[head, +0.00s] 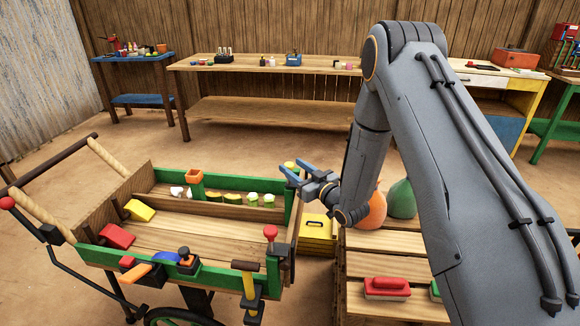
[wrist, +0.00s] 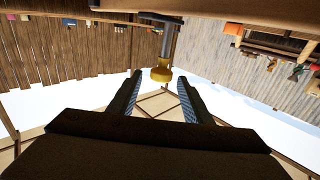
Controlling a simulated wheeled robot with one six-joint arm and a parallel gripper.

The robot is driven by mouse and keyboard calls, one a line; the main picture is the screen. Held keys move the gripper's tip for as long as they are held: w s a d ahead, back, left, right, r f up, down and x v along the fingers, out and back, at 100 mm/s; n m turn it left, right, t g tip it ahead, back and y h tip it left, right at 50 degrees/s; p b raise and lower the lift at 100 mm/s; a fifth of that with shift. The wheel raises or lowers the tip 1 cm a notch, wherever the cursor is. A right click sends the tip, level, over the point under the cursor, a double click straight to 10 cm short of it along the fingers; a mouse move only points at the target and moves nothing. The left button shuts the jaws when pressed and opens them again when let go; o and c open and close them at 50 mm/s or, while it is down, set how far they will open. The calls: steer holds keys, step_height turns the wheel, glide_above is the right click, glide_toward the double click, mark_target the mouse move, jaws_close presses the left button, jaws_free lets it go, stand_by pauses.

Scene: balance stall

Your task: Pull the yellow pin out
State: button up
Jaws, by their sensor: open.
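The yellow pin (head: 290,164) is at the far right corner of the wooden cart (head: 190,231), and only a little of its yellow head shows in the head view. In the wrist view the round yellow head of the pin (wrist: 161,71) sits on a grey metal shaft. My gripper (head: 289,167) is open at that corner. In the wrist view my gripper (wrist: 159,77) has one finger on each side of the yellow head, which is at the level of the fingertips or slightly beyond. Gaps show on both sides of it.
The cart has green side rails and holds red and yellow blocks. A red-knobbed lever (head: 270,234) and a yellow-handled tool (head: 249,284) are at its near right corner. Slatted shelving with a red brush (head: 387,288) stands to the right. A long bench (head: 265,64) is behind.

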steer(key=v, duration=0.5)
steer(key=shift+b, duration=0.35)
steer(key=shift+w, duration=0.1)
steer(key=s+d+r+m+g+h, duration=0.2)
steer(key=s+d+m+g+h, duration=0.2)
steer(key=s+d+g+h, duration=0.45)
steer(key=s+d+r+m+g, duration=0.1)
steer(key=s+g, duration=0.1)
steer(key=s, duration=0.6)
steer(key=s+d+r+m+g+h, duration=0.1)
steer(key=s+g, duration=0.1)
steer(key=s, duration=0.7)
steer(key=s+d+r+g, duration=0.1)
steer(key=s+g, duration=0.1)
steer(key=s, duration=0.7)
steer(key=shift+s+r+m, duration=0.2)
steer(key=shift+r+m, duration=0.2)
steer(key=shift+h, duration=0.25)
